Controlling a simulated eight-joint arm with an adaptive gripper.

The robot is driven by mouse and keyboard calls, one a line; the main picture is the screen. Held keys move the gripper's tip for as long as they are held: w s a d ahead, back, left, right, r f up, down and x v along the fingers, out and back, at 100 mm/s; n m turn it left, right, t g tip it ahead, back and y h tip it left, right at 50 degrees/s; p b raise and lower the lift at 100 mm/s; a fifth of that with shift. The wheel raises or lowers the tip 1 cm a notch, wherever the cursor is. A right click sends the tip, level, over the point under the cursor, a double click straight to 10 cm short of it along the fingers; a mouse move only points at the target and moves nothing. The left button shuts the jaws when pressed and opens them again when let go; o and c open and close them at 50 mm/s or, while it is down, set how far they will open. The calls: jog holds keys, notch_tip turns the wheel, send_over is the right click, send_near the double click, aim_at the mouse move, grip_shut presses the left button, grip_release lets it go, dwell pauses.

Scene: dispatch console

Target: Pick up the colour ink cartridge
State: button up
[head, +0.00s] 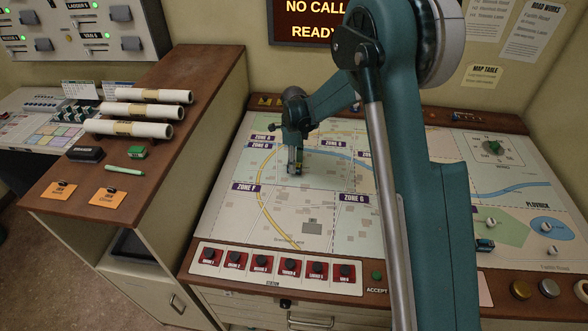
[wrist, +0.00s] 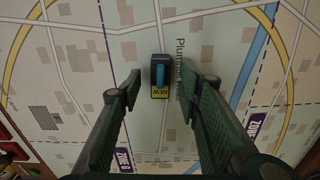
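A small dark block with a blue stripe and a yellow label (wrist: 160,77), which looks like the colour ink cartridge, lies on the map table. The label's lettering seems to read "NEW". In the wrist view it sits between the tips of my gripper (wrist: 164,83), with a gap on each side. My gripper is open and points down at the map. In the head view my gripper (head: 295,158) is over the upper left part of the map. The cartridge is hard to make out there against the fingers. I cannot tell the remaining height.
The map table (head: 216,222) is mostly clear around the gripper. A wooden-topped cabinet (head: 75,202) at left holds paper rolls (head: 128,128), a black item (head: 86,154), a green box (head: 135,152) and a green pen (head: 124,169).

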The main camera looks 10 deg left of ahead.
jog(key=shift+f, duration=1.35)
jog(key=c, duration=1)
